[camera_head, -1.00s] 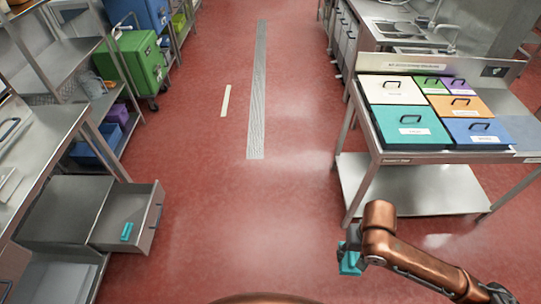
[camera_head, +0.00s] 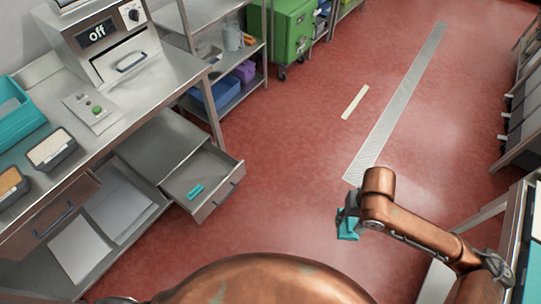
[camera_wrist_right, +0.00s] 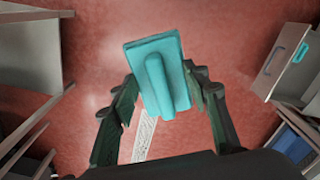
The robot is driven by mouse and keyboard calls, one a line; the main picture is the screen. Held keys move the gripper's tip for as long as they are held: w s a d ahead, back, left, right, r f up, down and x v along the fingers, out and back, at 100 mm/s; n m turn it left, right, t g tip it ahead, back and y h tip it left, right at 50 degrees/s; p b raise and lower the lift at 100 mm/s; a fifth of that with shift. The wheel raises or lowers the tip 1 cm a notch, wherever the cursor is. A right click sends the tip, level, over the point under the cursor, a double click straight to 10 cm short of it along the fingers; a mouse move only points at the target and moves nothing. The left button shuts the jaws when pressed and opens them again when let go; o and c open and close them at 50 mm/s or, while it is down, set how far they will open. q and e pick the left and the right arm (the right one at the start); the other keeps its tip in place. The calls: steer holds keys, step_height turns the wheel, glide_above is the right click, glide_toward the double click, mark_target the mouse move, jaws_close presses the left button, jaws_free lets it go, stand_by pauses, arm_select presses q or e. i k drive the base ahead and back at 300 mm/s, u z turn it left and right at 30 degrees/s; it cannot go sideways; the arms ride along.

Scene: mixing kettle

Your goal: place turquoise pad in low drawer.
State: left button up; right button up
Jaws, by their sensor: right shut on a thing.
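The turquoise pad (camera_head: 347,231) hangs in my right gripper (camera_head: 349,217) above the red floor. In the right wrist view the pad (camera_wrist_right: 137,62), a flat block with a raised grip bar, sits between the two dark fingers (camera_wrist_right: 158,100). The low drawer (camera_head: 228,193) stands pulled out under the left counter, with a small turquoise item (camera_head: 195,191) lying inside. The drawer (camera_wrist_right: 273,67) also shows at the right of the right wrist view. My right gripper is well to the right of the drawer. My left gripper is out of view.
The steel counter (camera_head: 187,77) on the left holds a machine reading "off" (camera_head: 97,36), a button box (camera_head: 92,109) and a turquoise bin (camera_head: 17,115). A green cabinet (camera_head: 292,30) stands at the back. Open floor lies between drawer and gripper.

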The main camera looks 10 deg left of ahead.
mark_target(205, 171)
steer(key=u, duration=1.1)
steer(key=i, duration=0.95)
steer(key=u, duration=0.8)
